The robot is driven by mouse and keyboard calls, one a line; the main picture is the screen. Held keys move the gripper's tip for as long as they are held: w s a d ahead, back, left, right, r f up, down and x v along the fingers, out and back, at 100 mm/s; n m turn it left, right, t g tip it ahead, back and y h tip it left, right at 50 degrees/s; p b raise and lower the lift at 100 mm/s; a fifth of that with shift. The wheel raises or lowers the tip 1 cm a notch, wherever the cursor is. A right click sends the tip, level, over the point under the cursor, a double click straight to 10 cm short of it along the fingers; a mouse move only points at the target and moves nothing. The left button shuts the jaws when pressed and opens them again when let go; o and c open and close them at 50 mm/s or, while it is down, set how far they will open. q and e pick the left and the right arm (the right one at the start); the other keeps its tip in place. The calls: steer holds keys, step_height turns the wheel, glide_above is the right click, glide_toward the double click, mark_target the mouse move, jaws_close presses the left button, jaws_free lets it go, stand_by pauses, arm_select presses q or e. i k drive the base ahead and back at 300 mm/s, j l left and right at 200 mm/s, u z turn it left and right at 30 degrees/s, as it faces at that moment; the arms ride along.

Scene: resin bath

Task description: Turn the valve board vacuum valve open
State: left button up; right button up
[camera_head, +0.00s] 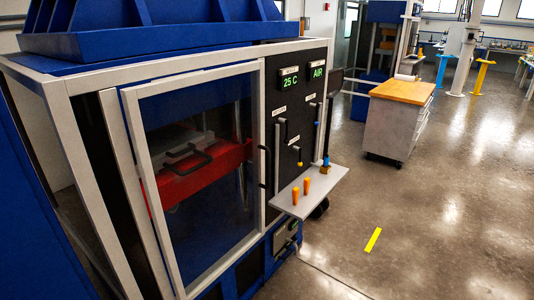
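The valve board (291,105) is a black panel on the right part of the machine's front. It carries a green "25 C" display (290,83) and a green "AIR" display (317,70). Below them are small white labels, too small to read, and several dark handles. Neither of my grippers is in view.
A framed glass door (215,215) covers a red part (190,180) inside the machine. A grey shelf (320,193) with two orange pegs (295,197) juts out below the board. A wood-topped cabinet (402,92) stands behind.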

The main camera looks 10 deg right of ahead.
mark_target(299, 164)
steer(key=i+l+u, duration=0.4)
steer(key=l, duration=0.25)
steer(key=i+l+u, duration=0.2)
steer(key=l, duration=0.2)
steer(key=i+l+u, duration=0.25)
steer(key=l, duration=0.15)
steer(key=k, duration=0.1)
